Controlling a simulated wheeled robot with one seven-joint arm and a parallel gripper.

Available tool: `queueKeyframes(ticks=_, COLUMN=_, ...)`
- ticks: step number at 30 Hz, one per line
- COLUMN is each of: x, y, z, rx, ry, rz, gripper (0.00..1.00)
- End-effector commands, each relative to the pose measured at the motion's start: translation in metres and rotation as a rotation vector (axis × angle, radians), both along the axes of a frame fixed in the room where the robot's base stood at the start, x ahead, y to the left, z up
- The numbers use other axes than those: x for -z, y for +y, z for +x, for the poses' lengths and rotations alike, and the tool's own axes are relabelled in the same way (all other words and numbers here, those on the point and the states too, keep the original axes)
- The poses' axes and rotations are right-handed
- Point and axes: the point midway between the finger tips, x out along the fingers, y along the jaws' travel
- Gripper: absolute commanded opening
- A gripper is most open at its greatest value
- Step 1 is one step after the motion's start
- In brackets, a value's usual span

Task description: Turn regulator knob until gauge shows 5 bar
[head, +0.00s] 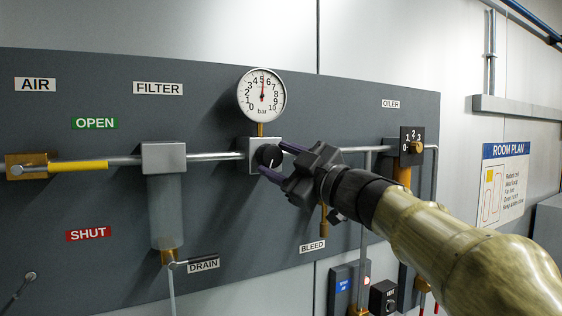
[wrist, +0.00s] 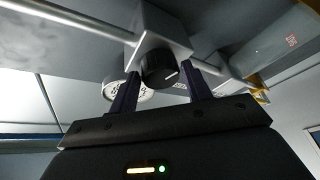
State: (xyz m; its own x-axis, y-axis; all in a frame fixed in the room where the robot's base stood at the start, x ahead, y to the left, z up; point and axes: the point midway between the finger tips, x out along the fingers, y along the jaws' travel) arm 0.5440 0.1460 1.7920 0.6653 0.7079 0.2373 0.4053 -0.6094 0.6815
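The regulator knob (head: 268,156) is black and round with a white line. It sits on a grey block (head: 247,144) below the round white gauge (head: 262,94). The gauge's red needle points straight up, at about 5. My gripper (head: 272,158) has its two dark fingers on either side of the knob. In the wrist view the knob (wrist: 160,70) sits between the fingertips, its white line tilted toward the upper right. The fingers look spread slightly wider than the knob, with thin gaps. The gauge face is partly hidden behind the left finger in the wrist view.
A grey pipe runs left from the block to the filter (head: 164,158) and a yellow valve handle (head: 80,166). The oiler (head: 412,140) stands to the right, beyond my gripper. A brass bleed fitting (head: 324,222) hangs just below my gripper.

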Motion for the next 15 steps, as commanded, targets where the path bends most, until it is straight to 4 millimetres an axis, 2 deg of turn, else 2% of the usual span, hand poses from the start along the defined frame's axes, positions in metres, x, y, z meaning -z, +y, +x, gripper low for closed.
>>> queueKeyframes(ticks=2, x=0.0001, y=0.0001, z=0.0001, rx=0.000, ry=0.001, rz=0.001, gripper=0.63)
queueKeyframes(ticks=15, x=0.0029, y=-0.0066, z=-0.0068, rx=0.000, ry=-0.003, rz=0.001, gripper=0.63)
